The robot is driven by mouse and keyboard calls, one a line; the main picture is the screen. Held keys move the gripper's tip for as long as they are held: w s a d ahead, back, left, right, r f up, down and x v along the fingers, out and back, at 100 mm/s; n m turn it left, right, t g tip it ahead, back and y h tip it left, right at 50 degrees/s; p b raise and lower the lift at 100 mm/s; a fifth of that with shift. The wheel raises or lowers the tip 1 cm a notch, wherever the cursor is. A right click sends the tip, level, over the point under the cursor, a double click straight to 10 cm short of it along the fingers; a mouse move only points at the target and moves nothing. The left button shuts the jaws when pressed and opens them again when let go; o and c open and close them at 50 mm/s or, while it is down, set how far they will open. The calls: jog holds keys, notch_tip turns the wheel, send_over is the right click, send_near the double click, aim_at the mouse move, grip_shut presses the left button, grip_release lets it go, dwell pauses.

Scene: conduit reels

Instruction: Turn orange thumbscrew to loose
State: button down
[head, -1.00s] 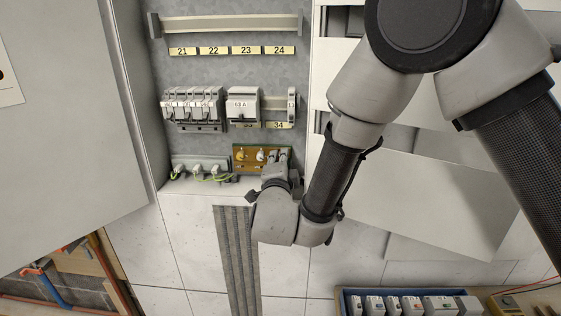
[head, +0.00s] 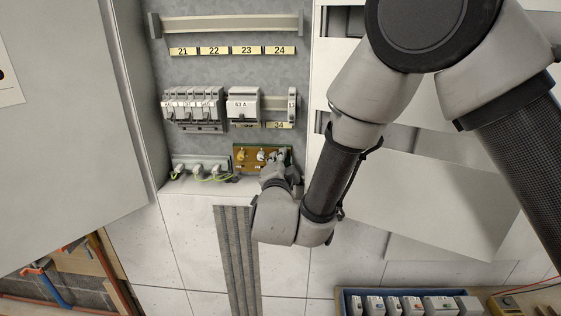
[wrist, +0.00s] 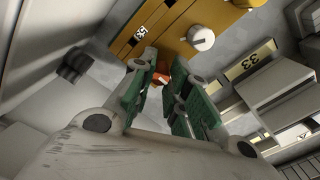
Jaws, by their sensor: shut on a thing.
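The orange thumbscrew (wrist: 163,79) shows in the wrist view between the fingertips of my gripper (wrist: 160,88), on a brass-brown panel (wrist: 172,28). The green-padded fingers are shut on it from both sides, and only part of its orange surface shows. In the head view my gripper (head: 279,160) is at the right end of the same panel (head: 250,168) and hides the orange thumbscrew. I cannot tell the screw's turned angle.
A white knob (wrist: 201,39) sits beside the gripped screw, with a yellow knob (head: 241,155) farther left in the head view. Green-yellow wires (head: 214,178) run left of the panel. Breakers (head: 192,105) sit above. The cabinet's side wall is close on the right.

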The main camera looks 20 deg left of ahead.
jog(key=c, duration=1.3)
grip_release()
jog(key=shift+c, duration=0.2)
jog(key=v, duration=1.2)
jog(key=shift+f, duration=0.1)
